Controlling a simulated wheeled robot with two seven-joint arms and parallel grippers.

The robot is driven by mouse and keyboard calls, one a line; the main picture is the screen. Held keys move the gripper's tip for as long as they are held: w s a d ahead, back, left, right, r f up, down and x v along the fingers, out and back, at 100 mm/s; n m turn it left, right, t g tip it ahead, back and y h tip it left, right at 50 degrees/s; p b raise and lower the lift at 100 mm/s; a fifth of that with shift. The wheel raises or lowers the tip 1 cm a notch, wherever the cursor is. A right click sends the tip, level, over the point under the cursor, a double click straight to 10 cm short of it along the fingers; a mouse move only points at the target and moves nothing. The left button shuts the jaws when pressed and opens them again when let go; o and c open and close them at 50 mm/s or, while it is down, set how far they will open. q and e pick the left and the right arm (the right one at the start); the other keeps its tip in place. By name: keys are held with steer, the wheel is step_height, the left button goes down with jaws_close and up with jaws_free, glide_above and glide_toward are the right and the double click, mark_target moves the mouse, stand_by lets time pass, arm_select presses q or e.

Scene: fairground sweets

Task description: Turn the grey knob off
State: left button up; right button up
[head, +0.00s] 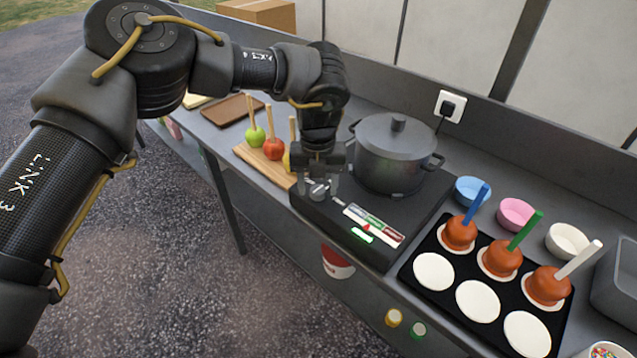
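The grey knob (318,192) is on the front left of the black cooker (400,222). My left gripper (320,184) is pointed down over the knob, with a finger to either side of it. The fingers look apart, but whether they touch the knob cannot be made out. A label strip with green and red parts (374,222) and a lit green display (362,236) are right of the knob. A grey lidded pot (392,155) stands on the cooker behind the gripper. My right gripper is not in view.
A wooden board (278,178) with apples on sticks lies left of the cooker. Right of it, a black tray (422,236) holds coated apples and white paper discs. Blue (473,190), pink (516,213) and white (567,240) bowls stand behind the tray. A socket (449,106) is on the back wall.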

arm_select(q)
steer(key=c, duration=0.9)
steer(key=shift+o, duration=0.2)
steer(key=shift+n, duration=0.4)
steer(key=n, duration=0.4)
steer(key=shift+n, duration=1.3)
steer(key=n+p, duration=0.1)
steer(key=n, duration=0.1)
steer(key=shift+r+n, duration=0.1)
steer(key=shift+n, duration=0.2)
steer(key=shift+w+n+p, duration=0.1)
steer(key=shift+n+p, duration=1.1)
steer(key=shift+n, duration=0.7)
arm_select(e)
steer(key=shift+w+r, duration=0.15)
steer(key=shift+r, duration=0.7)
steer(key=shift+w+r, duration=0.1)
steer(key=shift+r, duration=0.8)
